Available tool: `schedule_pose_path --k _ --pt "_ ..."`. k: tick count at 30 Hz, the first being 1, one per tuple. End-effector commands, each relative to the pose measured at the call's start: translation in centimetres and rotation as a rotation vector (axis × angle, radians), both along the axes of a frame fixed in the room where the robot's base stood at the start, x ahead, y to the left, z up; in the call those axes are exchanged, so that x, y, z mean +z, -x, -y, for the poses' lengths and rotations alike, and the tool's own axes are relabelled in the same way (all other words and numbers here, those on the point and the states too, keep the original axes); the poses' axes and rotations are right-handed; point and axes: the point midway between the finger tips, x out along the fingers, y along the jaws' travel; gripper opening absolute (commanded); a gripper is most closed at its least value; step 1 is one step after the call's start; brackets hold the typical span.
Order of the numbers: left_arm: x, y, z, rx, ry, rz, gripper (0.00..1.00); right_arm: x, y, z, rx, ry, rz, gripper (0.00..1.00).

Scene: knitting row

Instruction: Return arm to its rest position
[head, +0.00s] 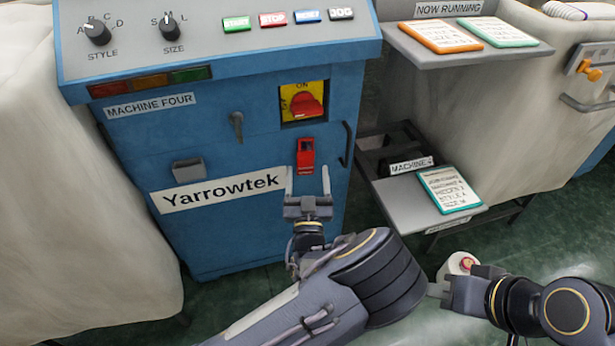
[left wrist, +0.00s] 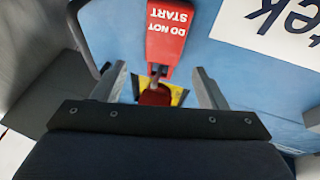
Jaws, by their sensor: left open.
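My left gripper (head: 308,178) is open in front of the blue Yarrowtek cabinet (head: 225,235), with its fingers pointing up at the panel just below a red tag (head: 305,157). Nothing shows between the fingers in the head view. In the left wrist view the red tag (left wrist: 168,32) reads DO NOT START, upside down. It hangs from a red part on the yellow plate (left wrist: 178,96), beyond the open fingers (left wrist: 162,90). In the head view the red switch handle (head: 306,105) is above the tag. My right gripper (head: 450,291) is at the lower right; its fingers are not clear.
A red-and-white roll (head: 460,263) is beside my right gripper; whether they touch is unclear. A grey shelf (head: 400,205) with a teal-edged card (head: 450,189) juts out right of the cabinet. A cabinet handle (head: 347,145) sticks out near my left gripper. Green floor is open below the shelf.

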Motion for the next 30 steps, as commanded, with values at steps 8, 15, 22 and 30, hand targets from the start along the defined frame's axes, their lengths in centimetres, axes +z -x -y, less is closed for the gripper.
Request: schedule_pose_path --k 8,15,22,30 --pt "-1.3 3.3 0.2 -0.002 -0.001 -0.004 0.66 0.5 0.0 0.0 0.000 0.000 0.000 0.30" --pt "-2.5 6.5 0.4 -0.002 -0.002 -0.002 0.66 0.8 0.0 0.0 0.000 0.000 0.000 0.30" --pt "-2.8 7.1 0.2 0.006 0.008 -0.011 0.66 0.8 0.0 0.0 0.000 0.000 0.000 0.30" --pt "-4.2 3.9 -3.9 0.118 0.270 -0.381 0.66 0.8 0.0 0.0 0.000 0.000 0.000 0.30"
